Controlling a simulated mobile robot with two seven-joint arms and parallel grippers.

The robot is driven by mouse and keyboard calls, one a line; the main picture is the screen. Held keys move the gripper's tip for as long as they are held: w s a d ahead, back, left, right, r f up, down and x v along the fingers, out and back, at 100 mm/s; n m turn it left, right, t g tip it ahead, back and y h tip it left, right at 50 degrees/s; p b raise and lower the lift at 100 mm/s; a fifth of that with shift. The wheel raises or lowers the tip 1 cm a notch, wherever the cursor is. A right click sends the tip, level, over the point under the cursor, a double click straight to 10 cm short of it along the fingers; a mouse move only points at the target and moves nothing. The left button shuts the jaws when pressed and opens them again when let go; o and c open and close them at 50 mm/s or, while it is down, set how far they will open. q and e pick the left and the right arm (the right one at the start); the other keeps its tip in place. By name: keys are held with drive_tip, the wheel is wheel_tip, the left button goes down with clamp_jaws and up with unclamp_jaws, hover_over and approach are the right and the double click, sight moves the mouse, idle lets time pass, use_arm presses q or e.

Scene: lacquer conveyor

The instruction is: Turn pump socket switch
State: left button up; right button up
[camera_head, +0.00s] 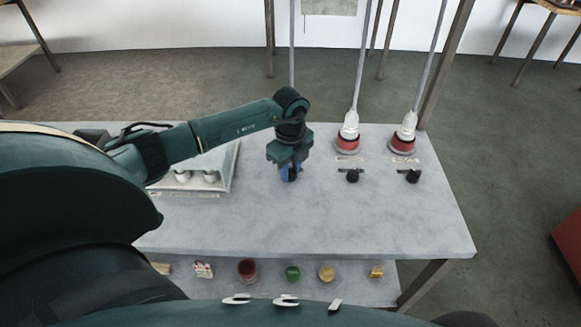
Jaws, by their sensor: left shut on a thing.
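In the head view a row of dark rotary switches lies on the grey tabletop. My left gripper (290,175) points down at the left end of this row and is shut on a switch that it mostly hides. A middle black switch (352,176) and a right black switch (413,176) stand free to its right. Behind these two are a middle red and white socket with plug (348,138) and a right red and white socket with plug (404,138), each with a cable rising from it. Any socket behind my gripper is hidden by my arm. My right gripper is not in view.
The grey table (330,220) has clear room in front of the switches. A pale tray (226,172) with white items stands left of my gripper. A lower shelf (345,292) holds a red pot (247,270), a green pot (292,273) and a yellow pot (326,273).

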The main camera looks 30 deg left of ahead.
sight(291, 169)
use_arm(q)
drive_tip(key=o, duration=1)
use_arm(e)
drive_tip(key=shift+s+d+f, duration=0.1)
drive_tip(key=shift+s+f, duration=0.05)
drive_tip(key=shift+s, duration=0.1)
use_arm(q)
wheel_tip(291, 169, up, 13)
drive_tip(key=shift+r+b, duration=0.15)
drive_tip(key=shift+b, duration=0.6)
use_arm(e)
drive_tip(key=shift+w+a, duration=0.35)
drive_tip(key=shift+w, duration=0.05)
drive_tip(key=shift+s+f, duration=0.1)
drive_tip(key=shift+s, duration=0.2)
